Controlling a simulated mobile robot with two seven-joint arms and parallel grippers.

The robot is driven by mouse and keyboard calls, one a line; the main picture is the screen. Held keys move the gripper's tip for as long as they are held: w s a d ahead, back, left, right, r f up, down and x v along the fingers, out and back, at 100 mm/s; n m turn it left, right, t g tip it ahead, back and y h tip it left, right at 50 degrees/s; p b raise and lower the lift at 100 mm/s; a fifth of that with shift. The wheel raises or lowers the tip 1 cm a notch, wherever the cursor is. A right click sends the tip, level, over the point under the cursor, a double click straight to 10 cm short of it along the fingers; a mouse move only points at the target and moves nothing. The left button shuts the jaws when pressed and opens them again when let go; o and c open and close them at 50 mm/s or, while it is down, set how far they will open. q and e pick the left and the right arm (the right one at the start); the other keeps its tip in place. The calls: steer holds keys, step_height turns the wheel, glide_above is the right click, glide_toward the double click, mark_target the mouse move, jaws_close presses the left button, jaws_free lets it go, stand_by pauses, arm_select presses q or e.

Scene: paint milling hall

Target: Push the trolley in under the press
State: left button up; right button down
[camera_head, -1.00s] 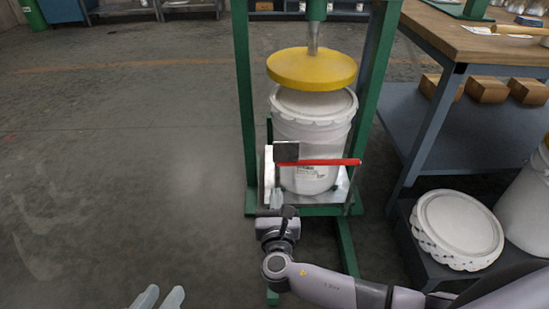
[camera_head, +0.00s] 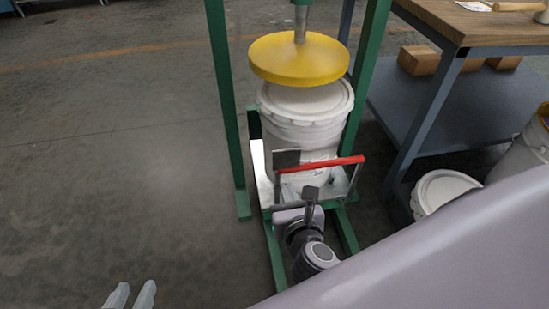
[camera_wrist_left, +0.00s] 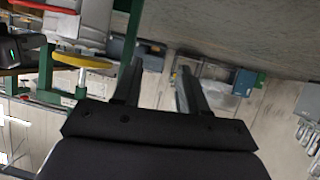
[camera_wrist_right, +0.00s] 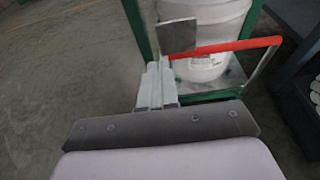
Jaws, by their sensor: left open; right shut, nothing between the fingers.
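The trolley carries a white lidded bucket (camera_head: 305,118) and has a red handle bar (camera_head: 320,165) on its near side. The trolley's frame also shows in the right wrist view, with the red bar (camera_wrist_right: 225,47) and a dark square plate (camera_wrist_right: 177,37). The green press (camera_head: 222,90) stands around and behind it. Its yellow disc (camera_head: 300,57) hangs over the bucket's far part, apart from the lid. My right gripper (camera_wrist_right: 158,82) is shut and empty, close to the handle's plate end; contact is unclear. My left gripper (camera_head: 131,295) is open and empty, low at the left.
A workbench (camera_head: 480,22) with a lower shelf (camera_head: 440,100) holding boxes stands right of the press. Another white lidded bucket (camera_head: 443,190) sits at the right, partly hidden by my arm. The floor (camera_head: 110,150) on the left is clear.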

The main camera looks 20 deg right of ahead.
steer(key=b, duration=0.4)
glide_toward(275, 152)
steer(key=x, duration=0.2)
steer(key=f+x, duration=0.1)
steer(key=x, duration=0.2)
steer(key=shift+f, duration=0.15)
steer(key=shift+w+d, duration=0.15)
steer(key=shift+w, duration=0.5)
arm_select(q)
steer(key=d, duration=0.1)
steer(key=w+d+h, duration=0.1)
steer(key=d+n+h, duration=0.1)
steer(key=d, duration=0.1)
steer(key=shift+w+f, duration=0.15)
steer(key=shift+f, duration=0.2)
